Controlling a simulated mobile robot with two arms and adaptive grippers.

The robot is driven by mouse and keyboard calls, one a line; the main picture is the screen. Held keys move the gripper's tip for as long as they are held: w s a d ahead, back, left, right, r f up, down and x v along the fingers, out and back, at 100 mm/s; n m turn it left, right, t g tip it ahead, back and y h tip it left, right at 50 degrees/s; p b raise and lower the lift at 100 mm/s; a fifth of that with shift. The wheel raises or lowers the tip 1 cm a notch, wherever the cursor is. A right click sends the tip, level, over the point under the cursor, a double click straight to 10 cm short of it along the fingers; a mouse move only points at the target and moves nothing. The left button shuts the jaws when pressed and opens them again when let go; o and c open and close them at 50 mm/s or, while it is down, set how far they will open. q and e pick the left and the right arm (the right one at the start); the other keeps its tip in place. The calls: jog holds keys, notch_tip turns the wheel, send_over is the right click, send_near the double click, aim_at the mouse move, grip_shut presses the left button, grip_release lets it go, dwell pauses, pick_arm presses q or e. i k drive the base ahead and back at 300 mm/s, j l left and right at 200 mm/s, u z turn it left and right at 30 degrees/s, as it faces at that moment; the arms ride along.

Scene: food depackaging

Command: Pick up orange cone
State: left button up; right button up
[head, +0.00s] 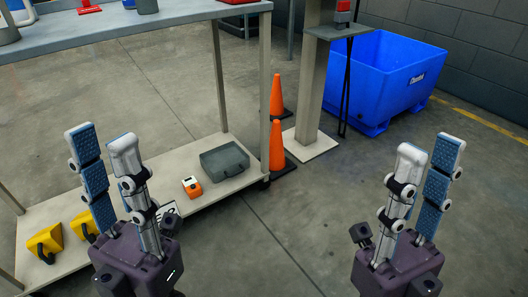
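Two orange cones with dark bases stand on the concrete floor just beyond the right end of the shelf unit. The nearer orange cone (277,146) is partly behind the shelf's corner post. The farther orange cone (277,96) stands behind it. My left gripper (101,138) is at the left, in front of the lower shelf, with its fingers apart and nothing between them. My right gripper (428,156) is at the right over bare floor, with its fingers apart and empty. Both grippers are well apart from the cones.
The shelf unit (130,30) fills the left, its lower board holding a grey case (225,161), an orange device (192,187) and yellow items (45,242). A grey pillar (311,90) and a blue bin (390,80) stand behind the cones. The floor in the middle is clear.

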aim_at(279, 165)
jog(key=i+l+u, duration=0.25)
jog(key=u, duration=0.2)
jog(key=i+l+u, duration=0.15)
jog(key=l+u, duration=0.25)
jog(key=i+l+u, duration=0.1)
jog(key=l, duration=0.45)
jog(key=i+l, duration=0.2)
jog(key=l, duration=0.35)
jog(key=i+l+u, duration=0.15)
jog(key=l, duration=0.4)
jog(key=i+l+u, duration=0.1)
jog(key=l, duration=0.45)
jog(key=i+l+u, duration=0.1)
jog(key=l, duration=0.5)
jog(key=i+l, duration=0.1)
jog(key=l, duration=1)
jog(key=i, duration=0.05)
